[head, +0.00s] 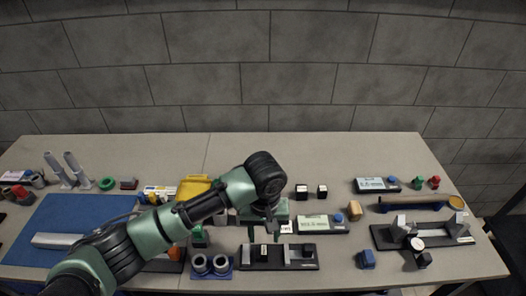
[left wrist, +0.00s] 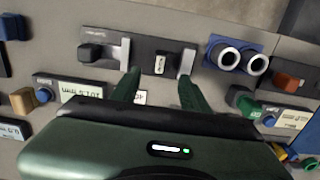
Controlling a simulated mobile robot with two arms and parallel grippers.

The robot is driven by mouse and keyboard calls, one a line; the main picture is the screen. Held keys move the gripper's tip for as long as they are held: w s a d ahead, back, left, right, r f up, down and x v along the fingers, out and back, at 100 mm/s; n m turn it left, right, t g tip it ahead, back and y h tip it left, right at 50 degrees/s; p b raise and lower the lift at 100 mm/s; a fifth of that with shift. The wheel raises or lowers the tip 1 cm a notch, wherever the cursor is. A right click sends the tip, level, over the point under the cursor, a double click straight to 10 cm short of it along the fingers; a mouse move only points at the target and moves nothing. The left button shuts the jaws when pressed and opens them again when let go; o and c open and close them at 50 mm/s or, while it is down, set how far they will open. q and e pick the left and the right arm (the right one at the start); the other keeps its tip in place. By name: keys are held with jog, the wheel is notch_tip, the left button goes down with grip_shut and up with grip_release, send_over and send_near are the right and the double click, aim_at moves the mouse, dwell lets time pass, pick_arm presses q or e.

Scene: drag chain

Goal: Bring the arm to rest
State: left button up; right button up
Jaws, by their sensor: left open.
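My left arm reaches in from the left in the head view, bent down at the wrist over the middle of the table. My left gripper (head: 264,226) points down; its two green fingers (left wrist: 158,88) are apart in the left wrist view, with nothing held between them. Beyond the fingertips lies a dark plate (left wrist: 208,52) with two upright grey brackets, a small pale piece and a black block. The same dark plate (head: 278,266) shows in the head view just in front of the gripper. I cannot tell the exact gap between fingertips and plate. My right gripper is in neither view.
The table (head: 370,265) is crowded around the gripper. A blue holder with two grey rings (head: 211,266) stands at the plate's left. A labelled box (head: 315,224) and a dark fixture (head: 424,237) are to the right. A blue mat (head: 85,222) lies left.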

pick_arm(q)
jog(key=s+d+f+m+t+h, duration=0.1)
jog(key=s+f+m+h, duration=0.2)
jog(key=s, duration=0.6)
jog(key=s+a+t+y, duration=0.1)
jog(key=s+a, duration=0.3)
jog(key=a, duration=0.4)
jog(key=s+a+n+t+y, duration=0.1)
jog(key=s+a, duration=0.3)
jog(key=a, duration=0.3)
jog(key=s+a+t+y, duration=0.1)
jog(key=s+a, duration=0.3)
jog(key=a, duration=0.4)
notch_tip(320, 180, down, 32)
jog(key=g+b, duration=0.2)
jog(key=b, duration=0.4)
jog(key=s+a+f+b, duration=0.1)
jog(key=s+f+b, duration=0.1)
jog(key=s+f, duration=0.7)
jog(key=s+a+f+g+b, duration=0.1)
jog(key=s+f+b, duration=0.2)
jog(key=s+f, duration=0.6)
notch_tip(320, 180, down, 4)
jog(key=shift+f, duration=0.2)
